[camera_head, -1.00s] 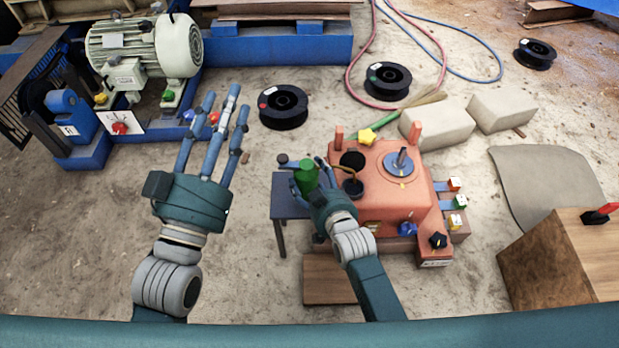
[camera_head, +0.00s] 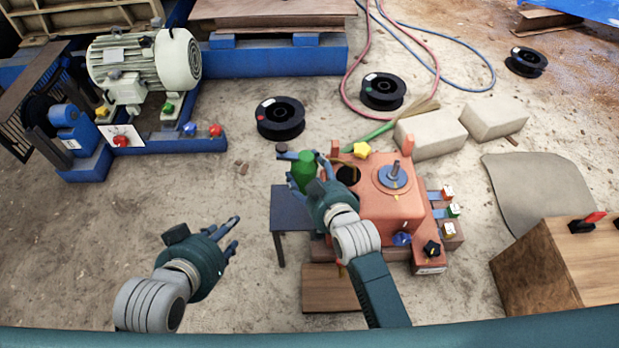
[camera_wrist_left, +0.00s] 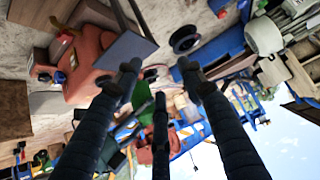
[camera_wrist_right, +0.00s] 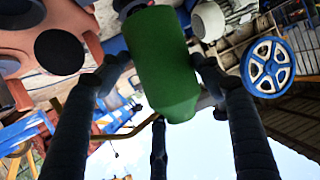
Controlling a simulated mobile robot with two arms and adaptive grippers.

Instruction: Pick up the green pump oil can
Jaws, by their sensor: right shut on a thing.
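The green pump oil can (camera_head: 304,170) is in my right gripper (camera_head: 312,172), above the far end of a small dark table (camera_head: 290,208). In the right wrist view the can (camera_wrist_right: 162,65) fills the space between the dark fingers (camera_wrist_right: 160,105), and a thin brown spout shows below it. My right gripper is shut on the can. My left gripper (camera_head: 232,235) is low at the left of the small table, apart from it. In the left wrist view its fingers (camera_wrist_left: 160,85) are spread with nothing between them.
The orange machine (camera_head: 385,205) with knobs and a dark round opening stands just right of the can. A motor (camera_head: 145,65) on a blue frame is at back left. Black spools (camera_head: 280,118) lie behind the table. Bare floor lies at the left.

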